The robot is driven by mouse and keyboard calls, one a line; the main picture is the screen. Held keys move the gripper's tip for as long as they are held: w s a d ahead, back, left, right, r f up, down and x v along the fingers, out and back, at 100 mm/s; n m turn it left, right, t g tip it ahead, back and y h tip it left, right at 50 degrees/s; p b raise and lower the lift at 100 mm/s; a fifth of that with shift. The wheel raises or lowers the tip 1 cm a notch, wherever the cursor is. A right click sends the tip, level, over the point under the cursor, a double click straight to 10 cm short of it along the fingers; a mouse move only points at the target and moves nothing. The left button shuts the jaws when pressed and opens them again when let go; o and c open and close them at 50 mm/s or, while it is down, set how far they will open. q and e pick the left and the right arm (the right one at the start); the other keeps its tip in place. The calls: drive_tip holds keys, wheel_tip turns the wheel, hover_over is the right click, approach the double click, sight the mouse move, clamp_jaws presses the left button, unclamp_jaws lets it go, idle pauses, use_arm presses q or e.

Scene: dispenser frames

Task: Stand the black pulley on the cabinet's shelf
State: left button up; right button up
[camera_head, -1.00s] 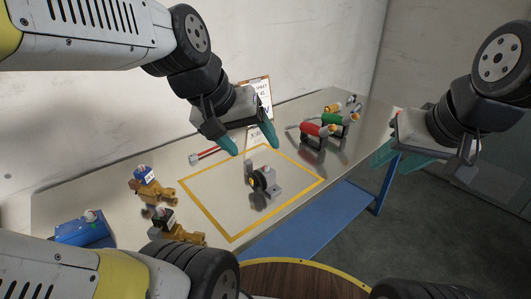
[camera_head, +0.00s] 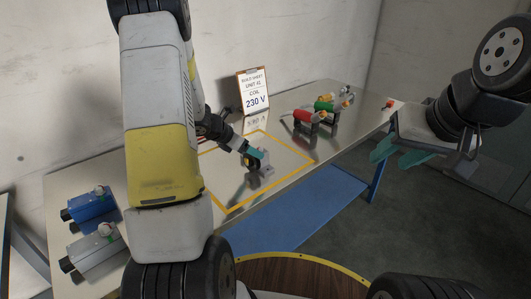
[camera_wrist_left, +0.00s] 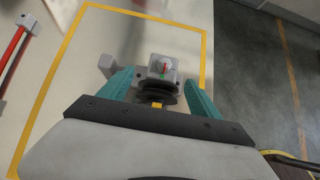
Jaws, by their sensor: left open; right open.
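The black pulley (camera_wrist_left: 155,92) is on a small grey bracket (camera_wrist_left: 166,66) inside the yellow taped square on the table. In the head view the grey bracket (camera_head: 266,170) shows, while the pulley is largely hidden by my left gripper (camera_head: 252,152). In the left wrist view my left gripper (camera_wrist_left: 159,76) is open, with one teal finger on each side of the pulley and a gap to both. My right gripper (camera_head: 395,158) is open and empty in the air beyond the table's right end. I cannot make out a cabinet shelf.
A sign (camera_head: 254,90) reading "COIL 230 V" stands at the table's back. Red (camera_head: 305,116) and green (camera_head: 326,107) parts stand to its right. Blue (camera_head: 90,205) and grey (camera_head: 95,248) boxes sit at the left. A red bar (camera_wrist_left: 14,50) lies left of the square.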

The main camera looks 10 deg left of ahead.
use_arm(q)
drive_tip(key=x, duration=0.7)
drive_tip(key=shift+w+d+f, duration=0.1)
drive_tip(key=shift+d+f, duration=0.1)
drive_tip(key=shift+f, duration=0.1)
clamp_jaws()
